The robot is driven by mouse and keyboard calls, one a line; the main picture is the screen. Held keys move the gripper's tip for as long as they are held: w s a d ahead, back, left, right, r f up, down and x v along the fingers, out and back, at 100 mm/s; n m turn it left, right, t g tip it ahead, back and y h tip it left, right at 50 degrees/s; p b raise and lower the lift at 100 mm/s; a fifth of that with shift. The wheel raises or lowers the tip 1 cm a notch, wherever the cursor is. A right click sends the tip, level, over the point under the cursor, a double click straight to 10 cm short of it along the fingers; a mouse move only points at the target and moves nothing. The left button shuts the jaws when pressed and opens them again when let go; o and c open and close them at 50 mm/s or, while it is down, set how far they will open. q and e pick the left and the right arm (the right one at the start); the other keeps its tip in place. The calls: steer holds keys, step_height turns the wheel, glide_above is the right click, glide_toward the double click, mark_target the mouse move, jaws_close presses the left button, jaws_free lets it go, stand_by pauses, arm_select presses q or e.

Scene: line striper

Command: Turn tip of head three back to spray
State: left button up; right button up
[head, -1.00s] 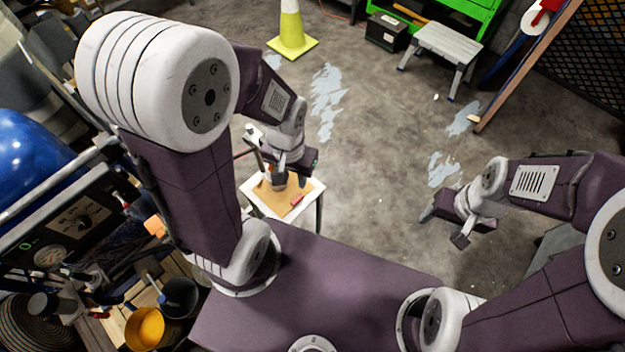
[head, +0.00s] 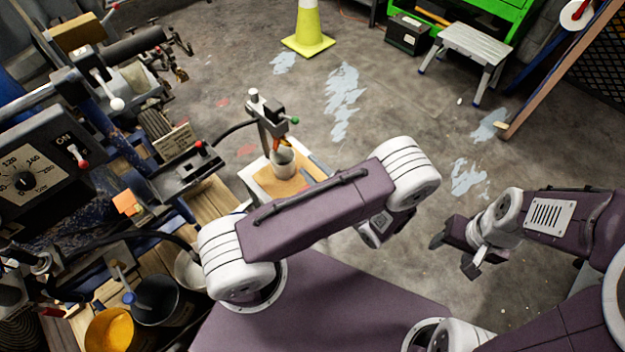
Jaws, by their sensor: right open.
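A spray head (head: 272,118) with a green knob hangs on a post on the left side of the floor area. Its orange tip (head: 279,142) points down above a grey-white cup (head: 283,161). Which way the tip is turned is too small to tell. The cup stands on a cardboard-topped small stand (head: 266,187). My left arm crosses the front of the stand, folded, and its gripper is hidden behind the arm. My right gripper (head: 453,254) is open and empty, over bare floor, well right of the spray head.
A machine with a dial panel (head: 24,180), levers and hoses fills the left side. A yellow bucket (head: 108,331) and a black bucket (head: 165,300) stand at lower left. A yellow cone (head: 308,30) and a step stool (head: 470,50) stand behind. The middle floor is clear.

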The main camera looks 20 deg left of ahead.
mark_target(289, 145)
arm_select(q)
steer(key=x, duration=1)
steer(key=shift+w+r, duration=0.1)
steer(key=shift+r, duration=0.05)
stand_by(0.5)
jaws_close()
